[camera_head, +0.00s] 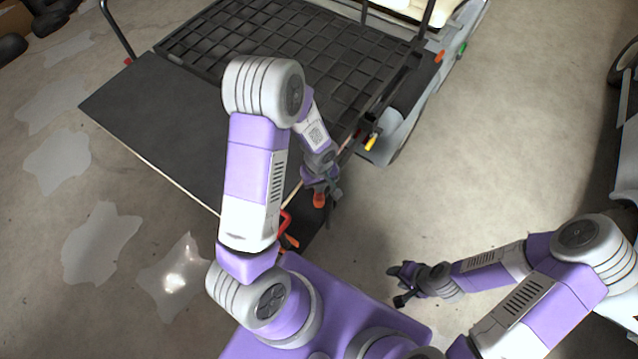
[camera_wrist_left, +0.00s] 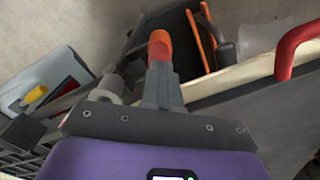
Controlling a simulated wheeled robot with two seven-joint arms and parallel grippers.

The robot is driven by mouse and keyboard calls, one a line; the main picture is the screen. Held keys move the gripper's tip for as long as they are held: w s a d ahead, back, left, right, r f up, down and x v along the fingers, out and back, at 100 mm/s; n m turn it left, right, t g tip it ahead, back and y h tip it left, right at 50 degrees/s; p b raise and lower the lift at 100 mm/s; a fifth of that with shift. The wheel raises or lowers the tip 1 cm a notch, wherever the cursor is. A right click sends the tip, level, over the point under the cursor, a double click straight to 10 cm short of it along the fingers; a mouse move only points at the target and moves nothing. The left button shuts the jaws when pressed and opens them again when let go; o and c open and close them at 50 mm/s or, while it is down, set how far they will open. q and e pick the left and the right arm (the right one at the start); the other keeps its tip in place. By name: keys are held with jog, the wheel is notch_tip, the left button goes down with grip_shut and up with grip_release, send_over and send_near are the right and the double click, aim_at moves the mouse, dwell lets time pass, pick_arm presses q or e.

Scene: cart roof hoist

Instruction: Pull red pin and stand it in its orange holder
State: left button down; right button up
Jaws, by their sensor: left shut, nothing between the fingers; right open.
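My left gripper (camera_head: 328,190) is at the near right corner of the cart. It is shut with nothing held; its closed fingers (camera_wrist_left: 160,85) show in the left wrist view. Just past the fingertips is an orange-red cylinder (camera_head: 319,199), also in the left wrist view (camera_wrist_left: 160,45). I cannot tell whether it is the pin's grip or the holder. Its lower part is hidden. Two orange uprights (camera_head: 290,240) stand close by, also in the left wrist view (camera_wrist_left: 203,40). My right gripper (camera_head: 403,285) is open and empty, low over the floor.
A curved red handle (camera_head: 286,222) is at the cart's front edge, also in the left wrist view (camera_wrist_left: 297,42). The dark cart deck (camera_head: 150,120) and its black grid lie beyond. A yellow lever (camera_head: 371,143) is on its right side. The floor right of the cart is clear.

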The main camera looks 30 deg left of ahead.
pick_arm(q)
jog(key=shift+f+b, duration=0.25)
jog(key=shift+b, duration=0.05)
dwell(0.4)
jog(key=shift+r+p, duration=1.1)
jog(key=shift+r, duration=0.5)
notch_tip(320, 180, up, 7)
jog(key=p, duration=0.2)
jog(key=shift+r, duration=0.15)
jog(key=shift+d, duration=0.1)
jog(key=s+d+f+m+h, duration=0.4)
jog(key=s+d+f+m, duration=0.3)
jog(key=s+d+f, duration=0.3)
notch_tip(320, 180, down, 4)
jog(key=d, duration=0.2)
jog(key=shift+s+d+t, duration=0.3)
jog(key=shift+s+d, duration=0.1)
